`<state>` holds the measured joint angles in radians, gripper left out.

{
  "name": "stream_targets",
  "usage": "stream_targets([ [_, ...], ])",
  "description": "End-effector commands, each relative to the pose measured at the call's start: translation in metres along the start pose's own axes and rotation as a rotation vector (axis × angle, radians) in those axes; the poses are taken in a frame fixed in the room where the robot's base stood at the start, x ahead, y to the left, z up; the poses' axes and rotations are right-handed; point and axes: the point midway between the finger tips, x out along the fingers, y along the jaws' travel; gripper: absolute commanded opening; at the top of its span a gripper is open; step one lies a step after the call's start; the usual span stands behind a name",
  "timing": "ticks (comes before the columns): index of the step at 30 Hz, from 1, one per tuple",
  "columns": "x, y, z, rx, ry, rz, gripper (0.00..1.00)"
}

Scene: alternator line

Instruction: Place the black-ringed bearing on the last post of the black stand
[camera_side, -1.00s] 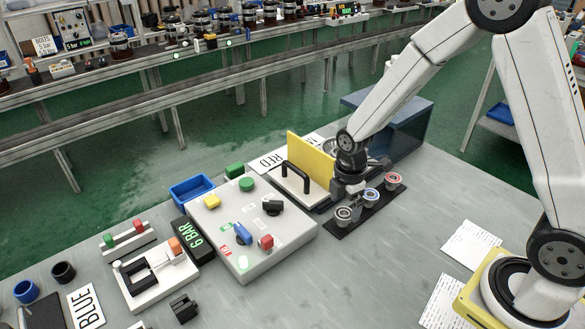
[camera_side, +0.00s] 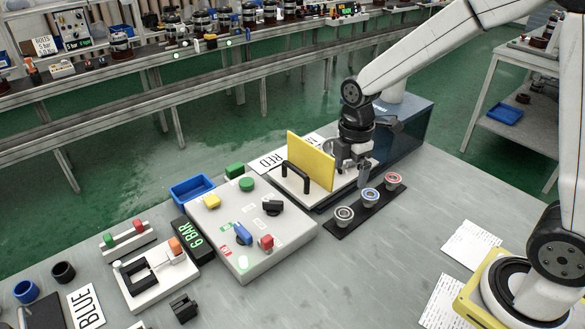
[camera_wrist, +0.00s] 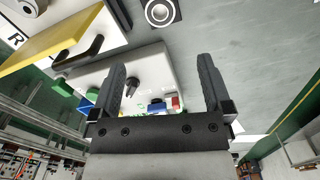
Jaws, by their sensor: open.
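The black stand (camera_side: 340,233) is a dark strip on the grey table, with three bearings in a row on it. The black-ringed bearing (camera_side: 344,214) sits upright at the stand's near-left end. The blue-ringed bearing (camera_side: 371,196) is in the middle and the red-ringed one (camera_side: 393,180) at the far-right end. The posts are hidden under the bearings. My gripper (camera_side: 354,180) is open and empty above the stand, apart from the bearings. In the wrist view its two fingers (camera_wrist: 161,68) are spread wide, with a dark-ringed bearing (camera_wrist: 160,12) beyond them at the top edge.
A yellow upright plate (camera_side: 311,160) and a black handle (camera_side: 295,174) stand left of my gripper. A grey control box (camera_side: 278,232) with knobs lies left of the stand. A dark blue box (camera_side: 412,125) is behind.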

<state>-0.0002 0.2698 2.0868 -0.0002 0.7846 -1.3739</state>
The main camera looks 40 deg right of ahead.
Motion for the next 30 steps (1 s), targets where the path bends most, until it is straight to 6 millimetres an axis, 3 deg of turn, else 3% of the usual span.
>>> stream_targets([
  [19,0.001,-0.002,0.001,0.032,0.001,0.005,1.00],
  [23,0.002,-0.008,0.002,0.115,0.005,0.018,1.00],
  [30,0.007,-0.028,0.005,0.414,0.028,0.064,1.00],
])
